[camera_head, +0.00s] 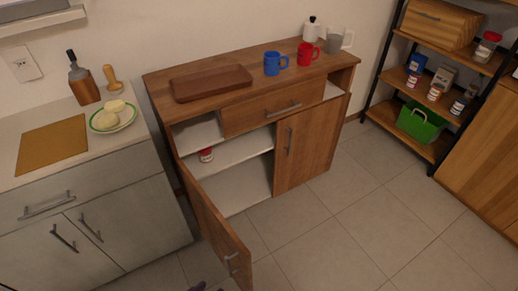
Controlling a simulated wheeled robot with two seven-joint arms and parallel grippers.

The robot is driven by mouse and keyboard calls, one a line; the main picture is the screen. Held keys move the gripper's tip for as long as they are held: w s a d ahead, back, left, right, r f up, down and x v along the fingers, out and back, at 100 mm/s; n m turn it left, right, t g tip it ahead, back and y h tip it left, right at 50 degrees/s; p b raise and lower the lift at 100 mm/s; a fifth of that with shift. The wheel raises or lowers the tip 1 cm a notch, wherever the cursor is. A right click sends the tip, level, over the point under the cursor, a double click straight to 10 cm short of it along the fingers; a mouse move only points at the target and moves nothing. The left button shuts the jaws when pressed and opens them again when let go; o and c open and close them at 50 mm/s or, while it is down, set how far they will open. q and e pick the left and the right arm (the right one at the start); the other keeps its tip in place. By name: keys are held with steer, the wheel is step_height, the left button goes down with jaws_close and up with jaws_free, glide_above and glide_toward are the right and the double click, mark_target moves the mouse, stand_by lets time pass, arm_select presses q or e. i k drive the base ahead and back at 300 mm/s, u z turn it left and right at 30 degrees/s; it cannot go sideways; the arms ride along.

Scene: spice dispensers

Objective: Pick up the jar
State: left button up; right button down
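A small jar (206,155) with a red and white surface stands inside the open left part of the wooden cabinet, on its upper inner shelf near the left side. Similar small jars stand on the dark-framed rack at right, one (435,92) on its middle shelf, and a larger red-lidded jar (487,47) is on the shelf above. The frame does not show which jar is meant.
The wooden cabinet (222,108) has its left door (215,228) swung open toward me; its right door (308,143) is shut. Blue mug (272,64), red mug (305,54) and a tray stand on top. A white counter (140,130) is at left. The tiled floor (365,215) is clear.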

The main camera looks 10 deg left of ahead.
mark_target(206, 156)
steer(key=z, duration=1.35)
steer(key=i, duration=2.4)
steer(key=u, duration=2.85)
steer(key=i, duration=1)
steer(key=z, duration=0.05)
